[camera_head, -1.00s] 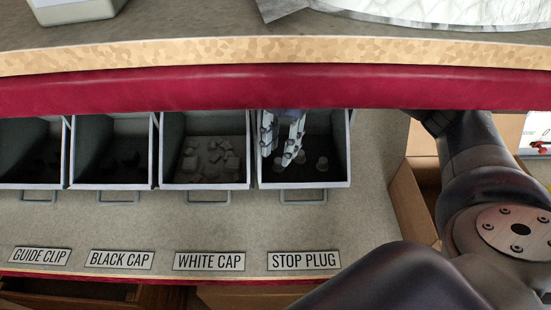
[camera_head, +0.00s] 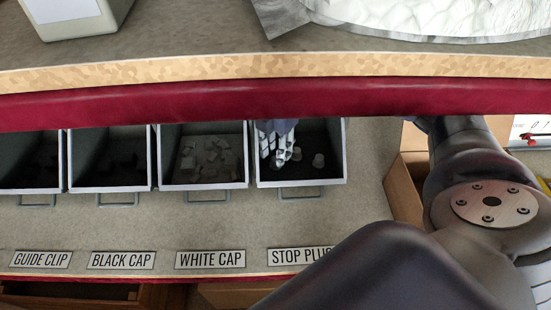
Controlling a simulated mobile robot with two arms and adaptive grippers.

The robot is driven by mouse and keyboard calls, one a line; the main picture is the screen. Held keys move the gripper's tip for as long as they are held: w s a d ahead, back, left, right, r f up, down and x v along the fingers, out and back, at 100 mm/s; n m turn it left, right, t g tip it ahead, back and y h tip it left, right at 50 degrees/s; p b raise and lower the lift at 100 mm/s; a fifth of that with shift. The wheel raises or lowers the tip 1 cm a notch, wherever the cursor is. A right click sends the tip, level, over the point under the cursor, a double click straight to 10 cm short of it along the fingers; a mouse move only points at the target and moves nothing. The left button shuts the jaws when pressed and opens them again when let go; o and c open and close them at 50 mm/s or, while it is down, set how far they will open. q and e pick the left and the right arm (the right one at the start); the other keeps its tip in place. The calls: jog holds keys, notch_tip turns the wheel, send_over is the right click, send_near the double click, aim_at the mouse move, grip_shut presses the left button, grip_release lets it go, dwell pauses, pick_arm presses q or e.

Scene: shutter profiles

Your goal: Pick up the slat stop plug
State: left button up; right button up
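The stop plug bin (camera_head: 341,150) is the rightmost of the open bins under the shelf, above the label STOP PLUG. Two small grey plugs show in it, one at its middle (camera_head: 297,153) and one to the right (camera_head: 318,160). My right gripper (camera_head: 274,158) reaches down into the left part of this bin. Its two light fingers are close together. The bin's dark inside hides whether a plug is between the fingertips. My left gripper is not in view.
The white cap bin (camera_head: 246,160), holding several pale pieces, stands just left of my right gripper. The black cap and guide clip bins are further left. The red shelf edge (camera_head: 200,102) runs above the bins. A cardboard box (camera_head: 404,195) stands right of them.

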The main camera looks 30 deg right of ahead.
jog(key=shift+f, duration=1.1)
jog(key=c, duration=0.5)
jog(key=shift+r, duration=0.15)
